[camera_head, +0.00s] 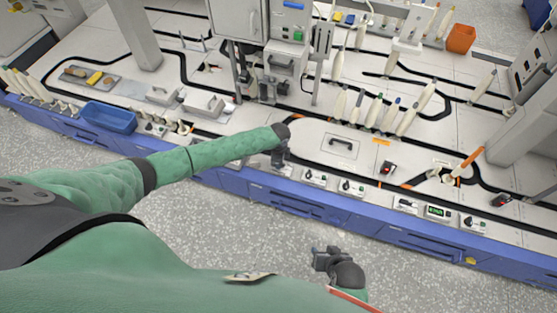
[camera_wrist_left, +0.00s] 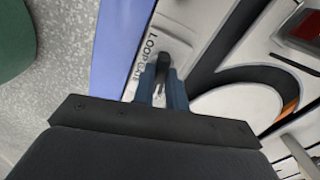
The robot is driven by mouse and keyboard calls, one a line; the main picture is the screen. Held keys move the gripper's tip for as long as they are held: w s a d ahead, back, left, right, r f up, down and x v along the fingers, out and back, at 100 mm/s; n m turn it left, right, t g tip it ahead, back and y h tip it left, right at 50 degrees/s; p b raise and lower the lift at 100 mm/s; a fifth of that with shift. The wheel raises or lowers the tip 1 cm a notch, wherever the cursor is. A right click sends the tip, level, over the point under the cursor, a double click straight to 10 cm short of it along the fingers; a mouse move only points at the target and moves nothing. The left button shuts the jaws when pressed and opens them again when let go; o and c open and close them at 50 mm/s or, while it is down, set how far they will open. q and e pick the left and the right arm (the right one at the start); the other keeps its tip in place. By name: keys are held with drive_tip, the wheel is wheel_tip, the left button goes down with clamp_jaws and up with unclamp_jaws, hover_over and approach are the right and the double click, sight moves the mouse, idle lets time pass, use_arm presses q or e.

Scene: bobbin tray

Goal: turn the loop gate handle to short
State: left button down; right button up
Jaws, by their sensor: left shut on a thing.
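The loop gate plate (camera_wrist_left: 178,42) is a pale panel lettered LOOP GATE, seen in the left wrist view near the blue bench edge. Its dark handle (camera_wrist_left: 163,62) stands between the two fingers of my left gripper (camera_wrist_left: 163,90), which is shut on it. In the head view my left gripper (camera_head: 280,158) points down at the bench's front edge and hides most of this plate and handle. Which marking the handle points to cannot be read. My right gripper (camera_head: 325,258) hangs over the grey floor, away from the bench; its finger gap is unclear.
Two similar small control plates (camera_head: 315,178) (camera_head: 351,187) sit just right of my left gripper. A white hatch with a black handle (camera_head: 341,142) lies behind them. A blue tray (camera_head: 108,117) is at the left. Several bobbins stand at the back. The floor in front is clear.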

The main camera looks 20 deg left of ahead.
use_arm(q)
drive_tip(key=shift+m+p, duration=0.3)
drive_tip(key=shift+m, duration=0.9)
use_arm(e)
drive_tip(key=shift+s+r+g, duration=0.1)
drive_tip(key=shift+r+g, duration=0.2)
drive_tip(key=shift+r, duration=1.4)
use_arm(q)
drive_tip(key=c, duration=1.4)
unclamp_jaws()
drive_tip(key=shift+c, duration=0.2)
drive_tip(key=shift+r, duration=0.1)
wheel_tip(320, 180, up, 8)
drive_tip(key=shift+f, duration=0.2)
use_arm(e)
drive_tip(key=shift+d, duration=0.1)
